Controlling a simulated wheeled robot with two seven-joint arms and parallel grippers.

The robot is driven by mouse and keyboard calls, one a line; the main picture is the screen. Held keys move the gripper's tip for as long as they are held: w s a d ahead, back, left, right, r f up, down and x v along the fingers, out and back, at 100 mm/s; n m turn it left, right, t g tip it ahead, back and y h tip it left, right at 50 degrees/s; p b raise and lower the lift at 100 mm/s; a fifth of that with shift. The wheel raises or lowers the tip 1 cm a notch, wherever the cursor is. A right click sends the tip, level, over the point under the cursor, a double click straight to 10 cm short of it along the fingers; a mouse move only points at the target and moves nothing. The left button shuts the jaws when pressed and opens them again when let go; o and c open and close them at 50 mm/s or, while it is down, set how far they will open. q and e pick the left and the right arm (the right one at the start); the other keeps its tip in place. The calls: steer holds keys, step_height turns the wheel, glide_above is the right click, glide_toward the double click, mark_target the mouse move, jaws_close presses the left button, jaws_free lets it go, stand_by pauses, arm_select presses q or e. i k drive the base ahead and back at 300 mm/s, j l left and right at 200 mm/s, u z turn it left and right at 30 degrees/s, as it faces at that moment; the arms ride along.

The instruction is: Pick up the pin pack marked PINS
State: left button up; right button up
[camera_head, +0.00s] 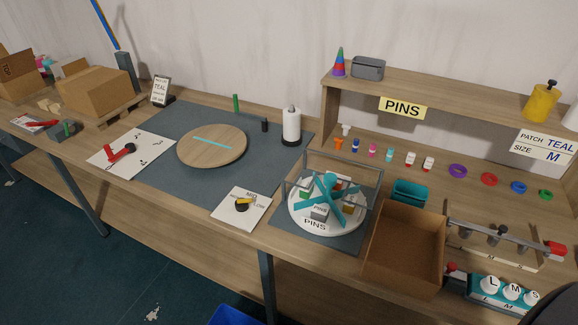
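A small grey pack marked PINS (320,213) sits at the front of a round white carousel (345,226). The carousel's front rim also reads PINS. Teal crossed dividers (326,188) split the carousel into compartments, and the grey pack is in the front one. Other small packs stand in other compartments: a green one (305,192) at the left and a yellowish one (348,204) at the right. A thin grey frame (379,190) stands around the carousel. Neither of my grippers shows in the head view.
A yellow PINS sign (402,107) hangs on the shelf above. An empty brown open box (405,244) stands right of the carousel, with a teal bin (409,192) behind it. A dial card (241,209) lies at the left. A round wooden board (212,146) lies on the grey mat.

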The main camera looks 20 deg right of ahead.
mark_target(319, 213)
steer(key=k+l+z, duration=0.2)
steer(key=z, duration=0.25)
steer(key=k+l+z, duration=0.2)
steer(key=z, duration=0.2)
steer(key=k+l+z, duration=0.1)
steer(key=l+z, duration=0.35)
steer(key=j, duration=0.1)
